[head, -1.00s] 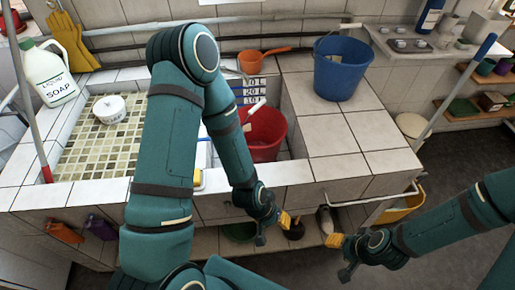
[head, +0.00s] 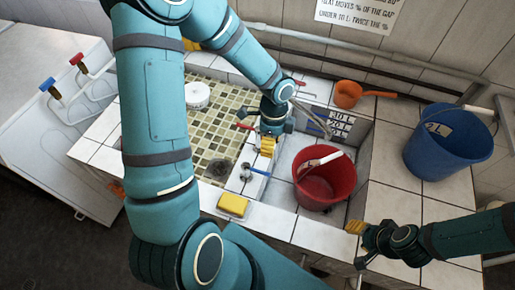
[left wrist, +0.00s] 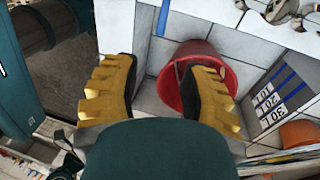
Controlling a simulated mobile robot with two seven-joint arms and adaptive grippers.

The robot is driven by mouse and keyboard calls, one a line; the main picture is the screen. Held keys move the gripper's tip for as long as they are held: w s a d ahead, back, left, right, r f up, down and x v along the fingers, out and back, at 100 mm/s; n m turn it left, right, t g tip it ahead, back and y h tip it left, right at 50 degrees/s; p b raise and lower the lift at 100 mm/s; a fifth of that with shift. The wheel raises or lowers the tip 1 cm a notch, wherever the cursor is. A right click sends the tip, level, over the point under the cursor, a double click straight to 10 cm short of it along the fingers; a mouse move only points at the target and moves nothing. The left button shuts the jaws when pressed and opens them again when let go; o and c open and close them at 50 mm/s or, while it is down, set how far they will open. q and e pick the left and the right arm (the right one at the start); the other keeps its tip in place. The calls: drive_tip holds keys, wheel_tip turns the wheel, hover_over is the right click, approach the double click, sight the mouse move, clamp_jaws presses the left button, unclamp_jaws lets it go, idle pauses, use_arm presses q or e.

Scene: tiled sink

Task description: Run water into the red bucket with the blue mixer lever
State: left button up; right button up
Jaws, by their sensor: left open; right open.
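The red bucket (head: 325,185) stands in the right basin of the tiled sink, a white grip on its handle. It also shows in the left wrist view (left wrist: 172,88), beyond my open fingers. The blue lever (head: 258,171) is on a chrome mixer at the divider, left of the bucket; a blue bar (left wrist: 163,18) shows at the top of the left wrist view. My left gripper (head: 267,147) is open and empty above the divider, just behind the blue lever in the picture. My right gripper (head: 355,232) is open and empty by the counter's front edge, right of the bucket.
A yellow sponge (head: 233,205) lies on the front ledge. A white round tub (head: 197,94) is in the left basin. An orange dipper (head: 350,94) and a blue bucket (head: 450,145) stand on the counter. A litre scale (head: 340,122) marks the basin wall.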

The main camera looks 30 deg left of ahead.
sight(263, 172)
use_arm(q)
drive_tip(key=x, duration=0.4)
drive_tip(key=a+b+x, duration=0.1)
drive_tip(key=x, duration=0.7)
drive_tip(key=shift+s+a+f, duration=0.15)
drive_tip(key=shift+a+f, duration=0.15)
drive_tip(key=shift+a, duration=0.05)
clamp_jaws()
